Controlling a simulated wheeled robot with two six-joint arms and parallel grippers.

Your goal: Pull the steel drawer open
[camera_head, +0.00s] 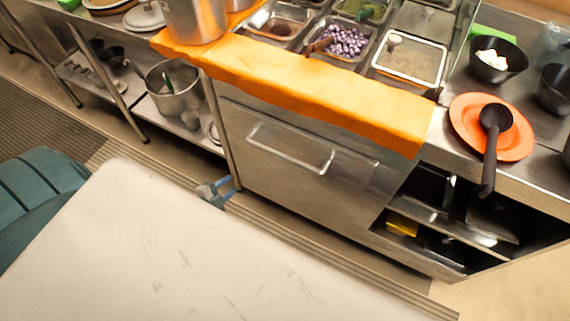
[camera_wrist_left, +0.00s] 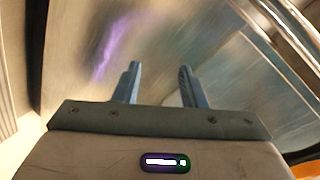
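The steel drawer (camera_head: 310,172) is in the front of the steel counter. It looks shut, and its bar handle (camera_head: 290,160) runs across the upper front. In the head view my left gripper (camera_head: 229,188) is low, beside the left edge of the drawer front and left of the handle. In the left wrist view its two blue-grey fingers (camera_wrist_left: 159,70) are apart with nothing between them. They point toward the steel front, and a bright bar that looks like the handle (camera_wrist_left: 285,35) is at the upper right, outside the fingers. My right gripper is not in view.
An orange cloth (camera_head: 310,85) hangs over the counter edge above the drawer. An orange plate (camera_head: 490,125) with a black ladle is at the right, above open shelves (camera_head: 440,215). Topping pans (camera_head: 342,42) stand behind the cloth. A pot (camera_head: 172,90) stands on the left shelf.

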